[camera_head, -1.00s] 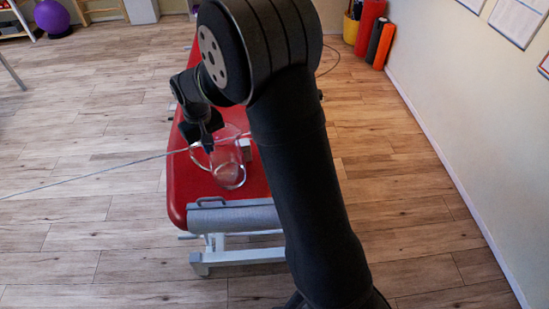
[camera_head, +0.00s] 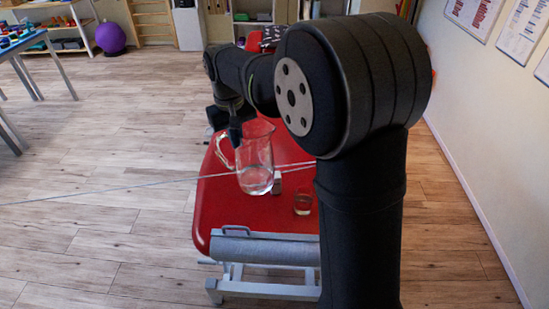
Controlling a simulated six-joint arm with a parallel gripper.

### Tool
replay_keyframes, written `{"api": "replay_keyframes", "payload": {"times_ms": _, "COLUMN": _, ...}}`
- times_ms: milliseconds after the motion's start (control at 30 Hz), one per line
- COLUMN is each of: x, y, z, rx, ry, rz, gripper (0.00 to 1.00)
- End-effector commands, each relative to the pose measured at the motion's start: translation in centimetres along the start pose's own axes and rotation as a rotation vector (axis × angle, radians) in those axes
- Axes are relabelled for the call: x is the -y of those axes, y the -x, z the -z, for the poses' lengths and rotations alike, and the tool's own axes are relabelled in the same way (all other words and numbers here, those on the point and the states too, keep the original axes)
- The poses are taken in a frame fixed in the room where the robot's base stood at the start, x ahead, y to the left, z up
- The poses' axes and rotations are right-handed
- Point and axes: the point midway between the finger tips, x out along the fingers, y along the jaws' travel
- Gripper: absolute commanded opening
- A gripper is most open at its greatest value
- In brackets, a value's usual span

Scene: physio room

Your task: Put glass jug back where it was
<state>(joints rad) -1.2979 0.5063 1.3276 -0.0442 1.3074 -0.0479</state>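The clear glass jug (camera_head: 258,163) is upright over the red treatment table (camera_head: 225,215), with its handle to the left and some clear liquid low inside. My gripper (camera_head: 235,138) is at the jug's upper left, by the handle, and appears shut on it; the fingertips are small and dark, so the exact contact is hard to see. I cannot tell whether the jug's base touches the table. A small drinking glass (camera_head: 302,204) stands on the table to the right of the jug, partly beside my arm.
A thin grey cable or rod (camera_head: 130,187) crosses the view at table height. My arm hides the table's right side. Bare red surface lies at the front left.

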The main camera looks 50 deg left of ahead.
Motion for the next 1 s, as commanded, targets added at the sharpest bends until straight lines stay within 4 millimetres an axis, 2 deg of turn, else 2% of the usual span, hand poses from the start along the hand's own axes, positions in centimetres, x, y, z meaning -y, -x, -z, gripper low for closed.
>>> {"api": "replay_keyframes", "payload": {"times_ms": 100, "x": -0.2, "y": 1.8, "z": 0.1, "rx": -0.006, "ry": 0.002, "rz": -0.001, "gripper": 0.0}}
{"api": "replay_keyframes", "payload": {"times_ms": 367, "x": -2.3, "y": 1.6, "z": 1.4, "rx": -0.007, "ry": 0.095, "rz": 0.003, "gripper": 0.0}}
{"api": "replay_keyframes", "payload": {"times_ms": 500, "x": -4.0, "y": 1.6, "z": 2.3, "rx": -0.01, "ry": 0.169, "rz": 0.006, "gripper": 0.0}}
{"api": "replay_keyframes", "payload": {"times_ms": 667, "x": -7.0, "y": 1.6, "z": 3.8, "rx": -0.016, "ry": 0.293, "rz": 0.01, "gripper": 0.0}}
{"api": "replay_keyframes", "payload": {"times_ms": 1000, "x": -15.3, "y": 1.3, "z": 6.4, "rx": -0.035, "ry": 0.628, "rz": 0.015, "gripper": 0.0}}
